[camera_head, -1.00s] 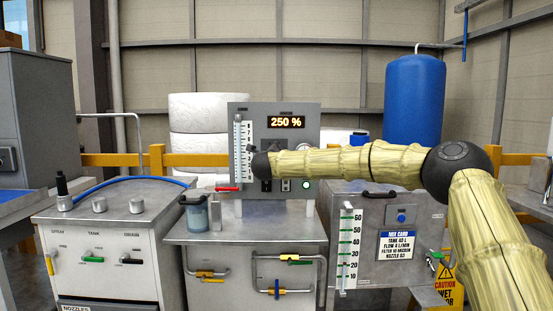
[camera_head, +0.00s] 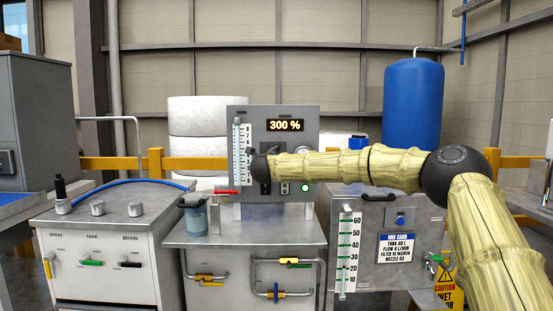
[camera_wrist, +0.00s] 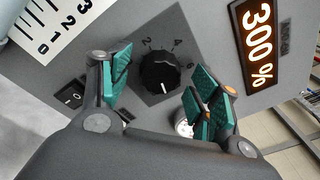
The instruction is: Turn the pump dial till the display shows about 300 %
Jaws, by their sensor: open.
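The pump display (camera_head: 285,125) reads 300 % in orange digits on the grey panel (camera_head: 243,112); it also shows in the wrist view (camera_wrist: 258,42), turned on its side. The black pump dial (camera_wrist: 160,72) sits on a dark plate with numbers around it. My gripper (camera_wrist: 157,88) is open, its green-padded fingers on either side of the dial, with visible gaps and no contact that I can see. In the head view my arm and wrist hide the dial.
A black rocker switch (camera_wrist: 73,94) lies left of my fingers in the wrist view. A level gauge (camera_head: 242,152) stands on the panel's left side. A red-handled lever (camera_head: 226,191) and a lidded jar (camera_head: 195,214) are below it.

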